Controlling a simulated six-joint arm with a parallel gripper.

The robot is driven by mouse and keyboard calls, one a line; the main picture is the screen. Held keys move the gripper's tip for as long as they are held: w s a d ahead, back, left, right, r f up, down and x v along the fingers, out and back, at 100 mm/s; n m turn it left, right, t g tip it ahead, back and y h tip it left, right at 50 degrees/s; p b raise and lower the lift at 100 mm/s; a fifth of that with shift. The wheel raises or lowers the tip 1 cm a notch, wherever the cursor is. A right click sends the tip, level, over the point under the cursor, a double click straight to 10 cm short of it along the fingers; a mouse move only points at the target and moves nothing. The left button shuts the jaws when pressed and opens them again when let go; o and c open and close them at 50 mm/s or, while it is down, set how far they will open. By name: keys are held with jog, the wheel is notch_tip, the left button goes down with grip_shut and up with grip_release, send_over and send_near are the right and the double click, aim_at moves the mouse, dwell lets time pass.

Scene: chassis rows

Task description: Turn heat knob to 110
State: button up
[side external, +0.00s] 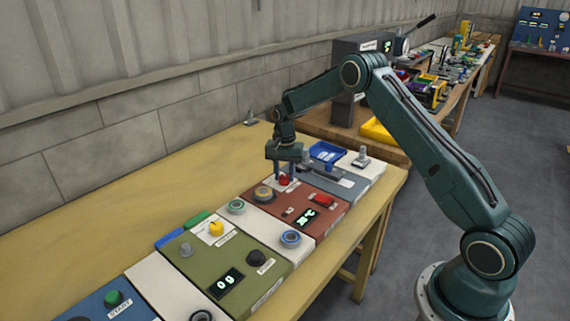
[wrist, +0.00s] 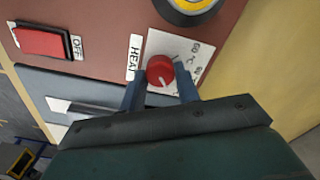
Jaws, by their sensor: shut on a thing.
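The heat knob (wrist: 160,71) is red and round with a white pointer line, on a white dial plate (wrist: 190,47) with printed numbers, beside a HEAT label (wrist: 134,57). In the wrist view the pointer line points down and slightly right. My gripper (wrist: 161,82) has its two blue fingers on either side of the knob and is shut on it. In the side view my gripper (side external: 285,179) reaches down over the red knob (side external: 285,181) at the back of the brown-red panel (side external: 330,222). The display (side external: 307,217) on that panel is lit, but its digits are too small to read surely.
A red switch (wrist: 43,41) marked OFF and a yellow-centred round button (side external: 264,194) share the panel. A green panel (side external: 262,285) with knobs is nearer. The table's left side (side external: 120,225) is clear.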

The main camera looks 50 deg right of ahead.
aim_at(284, 176)
jog(key=o, duration=1)
jog(key=shift+r, duration=0.15)
notch_tip(284, 176, up, 14)
jog(key=shift+f, duration=0.15)
dwell(0.5)
